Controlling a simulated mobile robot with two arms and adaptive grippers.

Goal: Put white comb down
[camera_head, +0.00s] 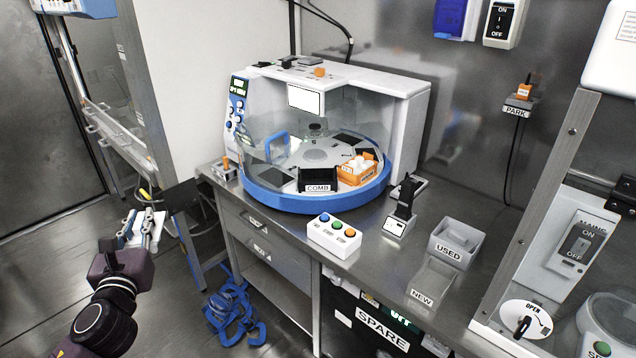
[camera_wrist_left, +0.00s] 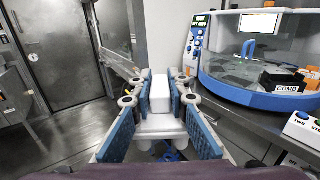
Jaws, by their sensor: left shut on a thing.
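My left gripper (camera_head: 143,228) is at the lower left in the head view, in the open space left of the steel bench. It is shut on a white block-shaped thing, the white comb (camera_wrist_left: 160,92), which stands between the blue finger pads in the left wrist view. The comb is clear of any surface; its underside is hidden. A black holder labelled COMB (camera_head: 318,181) sits on the front of the round blue-rimmed turntable (camera_head: 262,197). It also shows at the right of the left wrist view (camera_wrist_left: 287,83). My right gripper is not in view.
An orange rack (camera_head: 357,170) with white pieces sits on the turntable beside the COMB holder. Blue pieces (camera_head: 234,312) lie below. A metal-framed cabinet (camera_head: 143,90) stands at left.

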